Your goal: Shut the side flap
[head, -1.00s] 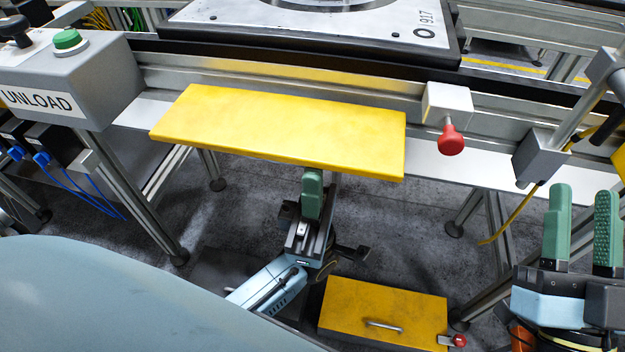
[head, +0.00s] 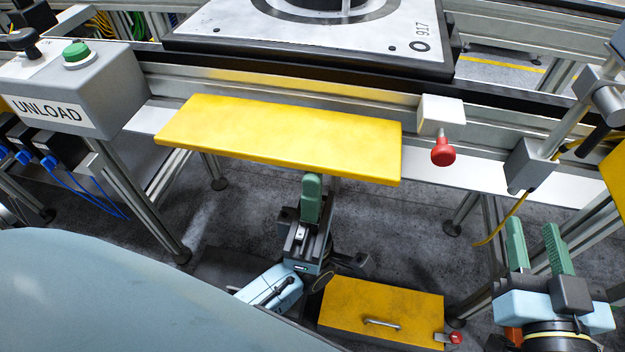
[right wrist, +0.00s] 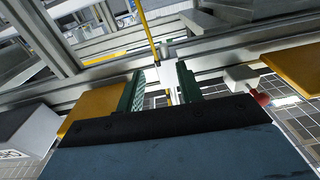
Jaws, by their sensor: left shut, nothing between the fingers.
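The side flap, a flat yellow panel (head: 285,138), sticks out from the conveyor's side rail, roughly level. My left gripper (head: 312,185) is shut and empty, pointing up just below the flap's front edge. Its tip seems close to the underside; I cannot tell whether they touch. My right gripper (head: 536,235) is open and empty, at the lower right, well apart from the flap. Its two green fingers also show in the right wrist view (right wrist: 160,80) with a gap between them.
A white block with a red knob (head: 443,152) sits right of the flap. A grey UNLOAD box (head: 75,90) with a green button stands at left. A yellow box with a handle (head: 385,312) is low down. A grey post bracket (head: 530,165) stands above my right gripper.

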